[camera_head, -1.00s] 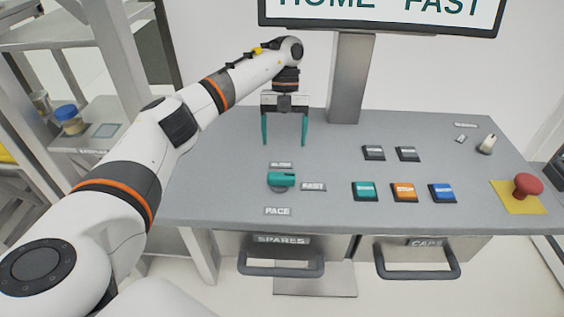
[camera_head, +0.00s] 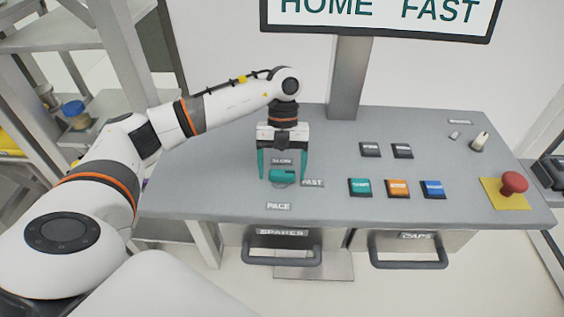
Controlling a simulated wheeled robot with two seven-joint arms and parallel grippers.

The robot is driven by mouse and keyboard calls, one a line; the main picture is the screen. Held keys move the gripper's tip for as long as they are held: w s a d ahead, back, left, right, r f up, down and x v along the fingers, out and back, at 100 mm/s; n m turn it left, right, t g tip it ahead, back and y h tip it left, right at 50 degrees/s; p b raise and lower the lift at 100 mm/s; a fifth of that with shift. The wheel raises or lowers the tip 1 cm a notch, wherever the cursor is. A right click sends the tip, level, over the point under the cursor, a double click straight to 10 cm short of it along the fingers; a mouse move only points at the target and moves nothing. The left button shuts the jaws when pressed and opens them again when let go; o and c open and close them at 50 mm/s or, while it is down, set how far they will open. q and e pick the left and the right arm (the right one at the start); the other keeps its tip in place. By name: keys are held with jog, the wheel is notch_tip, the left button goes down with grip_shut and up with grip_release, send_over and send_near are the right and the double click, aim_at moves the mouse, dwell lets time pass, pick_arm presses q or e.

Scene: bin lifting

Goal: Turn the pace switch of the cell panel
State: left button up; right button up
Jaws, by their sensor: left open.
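The pace switch (camera_head: 283,175) is a teal knob on the grey panel top (camera_head: 220,190). It lies between the SLOW label (camera_head: 281,161), the FAST label (camera_head: 312,183) and the PACE label (camera_head: 278,206). Its bar lies roughly left to right, toward the FAST side. My left gripper (camera_head: 282,178) points down with its teal fingers open, one on each side of the knob in the picture. I cannot tell whether the fingers touch it. The screen (camera_head: 380,14) reads HOME FAST. My right gripper is out of view.
Teal, orange (camera_head: 398,189) and blue (camera_head: 433,190) buttons sit right of the switch, with two dark buttons (camera_head: 370,150) behind. A red mushroom button (camera_head: 514,183) on a yellow plate (camera_head: 502,195) and a small lever (camera_head: 480,141) are at the right. Drawers with handles (camera_head: 282,257) hang below.

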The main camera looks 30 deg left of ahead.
pick_arm(q)
jog(key=shift+f, duration=0.1)
jog(key=c, duration=1)
jog(key=shift+n, duration=0.4)
jog(key=n+t+h+p, duration=0.1)
jog(key=n, duration=0.2)
jog(key=shift+a+n, duration=0.15)
jog(key=shift+n, duration=0.25)
jog(key=n+t+p, duration=0.1)
jog(key=n, duration=0.1)
jog(key=n+t+h+p, duration=0.1)
jog(key=n, duration=0.2)
jog(key=shift+s+a, duration=0.15)
jog(key=n+t+p, duration=0.1)
jog(key=n, duration=0.3)
jog(key=shift+s+t, duration=0.1)
jog(key=shift+t, duration=0.3)
jog(key=n+t, duration=0.1)
jog(key=n, duration=0.3)
jog(key=shift+t, duration=0.3)
jog(key=shift+a+n+y+p, duration=0.1)
jog(key=shift+n+y+p, duration=0.2)
